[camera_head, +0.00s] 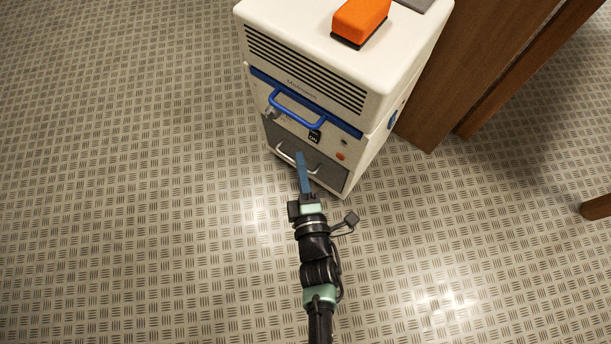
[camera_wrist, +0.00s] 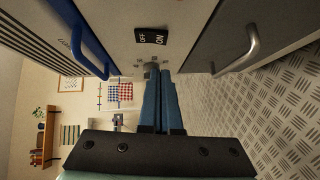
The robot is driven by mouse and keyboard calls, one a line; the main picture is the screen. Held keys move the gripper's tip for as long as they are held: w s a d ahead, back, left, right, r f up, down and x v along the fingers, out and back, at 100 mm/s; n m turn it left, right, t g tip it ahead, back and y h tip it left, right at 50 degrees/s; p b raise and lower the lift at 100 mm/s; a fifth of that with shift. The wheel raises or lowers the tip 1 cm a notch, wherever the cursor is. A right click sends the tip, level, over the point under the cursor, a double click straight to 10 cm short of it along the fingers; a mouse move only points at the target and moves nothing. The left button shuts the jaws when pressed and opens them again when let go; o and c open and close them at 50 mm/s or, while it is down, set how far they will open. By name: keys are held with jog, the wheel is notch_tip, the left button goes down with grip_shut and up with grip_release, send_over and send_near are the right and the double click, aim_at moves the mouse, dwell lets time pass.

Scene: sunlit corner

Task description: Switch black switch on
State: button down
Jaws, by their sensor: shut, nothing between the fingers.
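I cannot tell which side is pressed. My gripper (camera_head: 299,155) has blue fingers, shut and empty, pointing at the cabinet front. In the wrist view the fingertips (camera_wrist: 160,74) are below the switch in the picture, near a metal knob (camera_wrist: 152,67). They look apart from the switch.
A blue handle (camera_head: 292,108) sticks out above the switch panel. A silver handle (camera_head: 283,154) crosses the grey lower door close to my fingers. A red button (camera_head: 340,156) is right of the switch. Brown wooden furniture (camera_head: 466,70) stands at the right. The floor at left is clear.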

aim_at(309, 138)
jog(key=shift+w+d+f+b, duration=0.15)
jog(key=shift+w+d+b, duration=0.05)
jog(key=shift+w+d, duration=0.5)
jog(key=shift+w+d+f+b, duration=0.1)
jog(key=shift+w+d+b, duration=0.1)
jog(key=shift+w+d, duration=0.5)
jog(key=shift+w+a, duration=0.1)
jog(key=shift+a, duration=0.1)
jog(key=shift+f, duration=0.1)
